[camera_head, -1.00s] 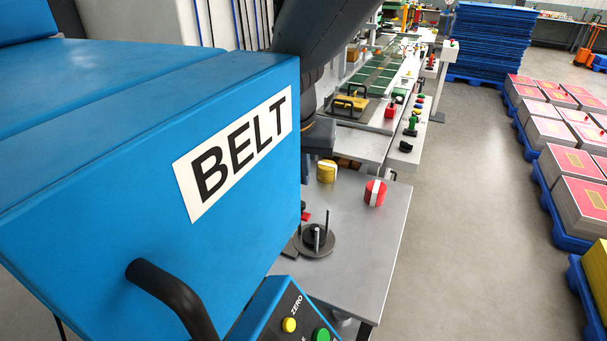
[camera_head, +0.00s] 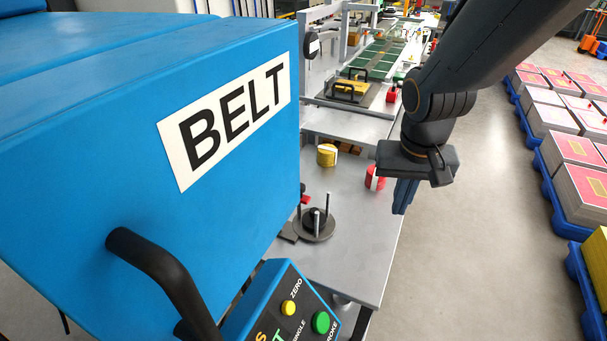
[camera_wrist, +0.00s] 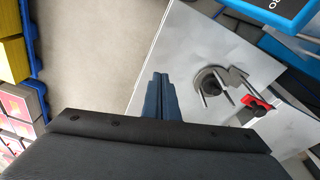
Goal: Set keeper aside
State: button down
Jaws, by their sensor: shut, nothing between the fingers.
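No part is clearly marked as the keeper. A small red piece with a dark end (camera_wrist: 256,104) lies by the round dark fixture (camera_wrist: 210,84) in the wrist view; it may be the keeper. In the head view the red piece (camera_head: 305,199) is mostly hidden behind the blue machine. The fixture (camera_head: 314,229) has a dark hub and upright pins and stands on the grey table (camera_head: 355,260). My gripper (camera_head: 400,208) hangs near the table's right edge, right of the fixture and apart from it. Its blue fingers (camera_wrist: 159,92) are together and empty.
A red drum with a white band (camera_head: 374,178) stands just left of my gripper, with a yellow drum (camera_head: 327,155) further left. The blue BELT machine (camera_head: 150,160) and its button panel (camera_head: 285,310) border the table's left side. The floor to the right is clear up to the pallets.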

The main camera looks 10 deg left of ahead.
jog(key=s+d+f, duration=0.2)
jog(key=s+d, duration=0.2)
jog(key=d, duration=0.3)
jog(key=shift+s+d+f+g+b, duration=0.15)
jog(key=shift+s+f+g+b, duration=0.15)
jog(key=shift+s+f+b, duration=0.1)
